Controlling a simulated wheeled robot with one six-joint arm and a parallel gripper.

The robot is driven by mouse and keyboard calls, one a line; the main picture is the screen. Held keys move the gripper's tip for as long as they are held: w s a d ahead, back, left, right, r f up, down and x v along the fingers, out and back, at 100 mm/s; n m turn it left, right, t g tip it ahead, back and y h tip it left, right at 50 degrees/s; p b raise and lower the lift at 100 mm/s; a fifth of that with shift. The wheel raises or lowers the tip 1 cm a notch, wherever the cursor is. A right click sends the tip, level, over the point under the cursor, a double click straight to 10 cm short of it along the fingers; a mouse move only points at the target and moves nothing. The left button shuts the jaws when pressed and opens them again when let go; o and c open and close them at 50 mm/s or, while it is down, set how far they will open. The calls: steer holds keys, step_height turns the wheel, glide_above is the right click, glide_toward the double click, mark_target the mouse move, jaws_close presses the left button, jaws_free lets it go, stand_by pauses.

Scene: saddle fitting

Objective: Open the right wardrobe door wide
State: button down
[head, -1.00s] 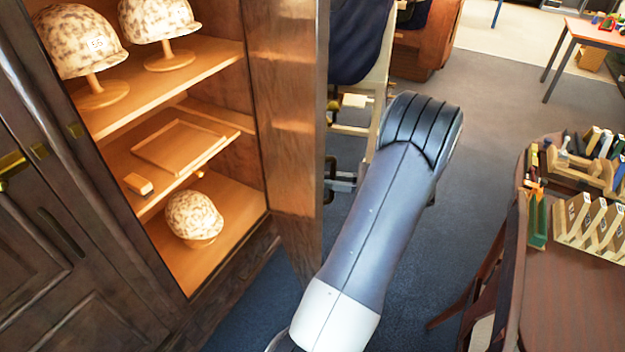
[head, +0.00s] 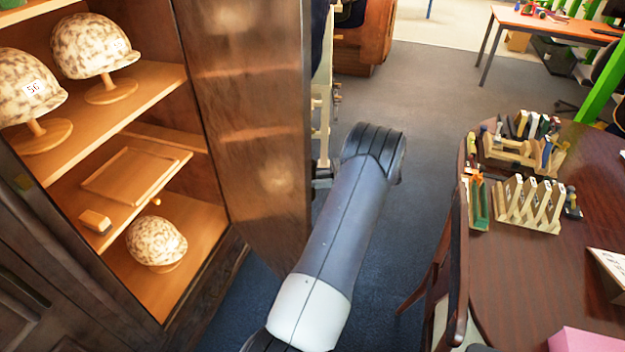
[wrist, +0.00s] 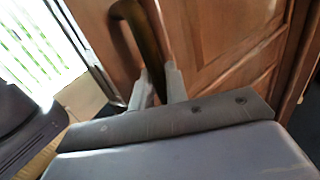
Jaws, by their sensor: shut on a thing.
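The right wardrobe door (head: 255,120) stands open, its dark wood inner face showing in the head view beside the lit shelves. In the wrist view its panelled outer face (wrist: 215,35) fills the top and right. A dark, brass-like curved handle (wrist: 146,40) stands out from that face. My gripper (wrist: 159,84) is shut on the handle, one finger on each side of the bar. In the head view my arm reaches along the door's outer side, and the gripper and handle are mostly hidden behind the door's edge.
The wardrobe's shelves hold mottled caps (head: 95,45) on stands and a wooden tray (head: 135,175). The left door (head: 60,290) looks closed. A round table (head: 520,290) with racks and a chair (head: 445,260) stand right of my arm. Carpet (head: 425,110) is clear between them.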

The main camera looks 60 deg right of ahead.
steer(key=shift+w+r, duration=0.15)
steer(key=c, duration=1.5)
jaws_free()
steer(key=shift+w, duration=0.1)
